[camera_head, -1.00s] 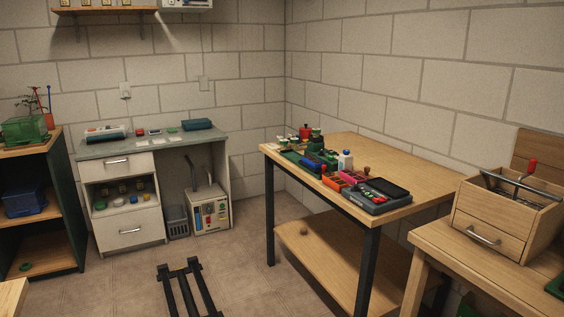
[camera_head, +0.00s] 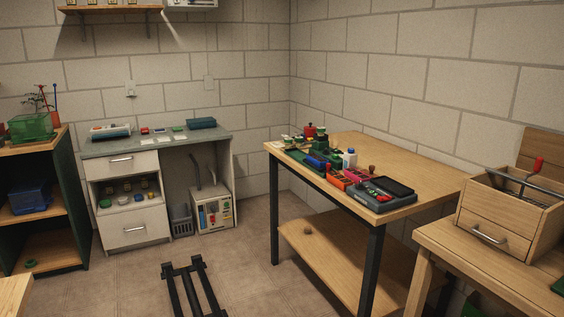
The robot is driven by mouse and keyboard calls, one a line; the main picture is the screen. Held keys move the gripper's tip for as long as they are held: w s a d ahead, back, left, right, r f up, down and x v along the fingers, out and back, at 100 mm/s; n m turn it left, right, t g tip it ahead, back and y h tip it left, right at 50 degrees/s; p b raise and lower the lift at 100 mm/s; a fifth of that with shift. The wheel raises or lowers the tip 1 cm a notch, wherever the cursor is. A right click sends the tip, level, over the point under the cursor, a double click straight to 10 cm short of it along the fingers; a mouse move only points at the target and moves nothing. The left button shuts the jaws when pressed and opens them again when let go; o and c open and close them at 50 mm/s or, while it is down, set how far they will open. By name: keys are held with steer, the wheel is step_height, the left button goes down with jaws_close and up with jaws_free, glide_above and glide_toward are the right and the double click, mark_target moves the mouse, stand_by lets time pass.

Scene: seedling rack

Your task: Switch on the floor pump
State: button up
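A white box-shaped unit with coloured controls on its front, which looks like the floor pump (camera_head: 213,216), stands on the floor under the right part of the grey-topped desk. Two grey hoses or pipes rise from its top. The controls are too small to tell which is a switch or how it is set. My gripper is not in view.
A grey-topped desk (camera_head: 160,144) with drawers stands at the back wall. A grey bin (camera_head: 181,220) sits left of the pump. A wooden worktable (camera_head: 420,180) stands right, a dark shelf unit (camera_head: 72,190) left. The floor (camera_head: 245,260) between is mostly clear. A black frame (camera_head: 188,285) is at the bottom.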

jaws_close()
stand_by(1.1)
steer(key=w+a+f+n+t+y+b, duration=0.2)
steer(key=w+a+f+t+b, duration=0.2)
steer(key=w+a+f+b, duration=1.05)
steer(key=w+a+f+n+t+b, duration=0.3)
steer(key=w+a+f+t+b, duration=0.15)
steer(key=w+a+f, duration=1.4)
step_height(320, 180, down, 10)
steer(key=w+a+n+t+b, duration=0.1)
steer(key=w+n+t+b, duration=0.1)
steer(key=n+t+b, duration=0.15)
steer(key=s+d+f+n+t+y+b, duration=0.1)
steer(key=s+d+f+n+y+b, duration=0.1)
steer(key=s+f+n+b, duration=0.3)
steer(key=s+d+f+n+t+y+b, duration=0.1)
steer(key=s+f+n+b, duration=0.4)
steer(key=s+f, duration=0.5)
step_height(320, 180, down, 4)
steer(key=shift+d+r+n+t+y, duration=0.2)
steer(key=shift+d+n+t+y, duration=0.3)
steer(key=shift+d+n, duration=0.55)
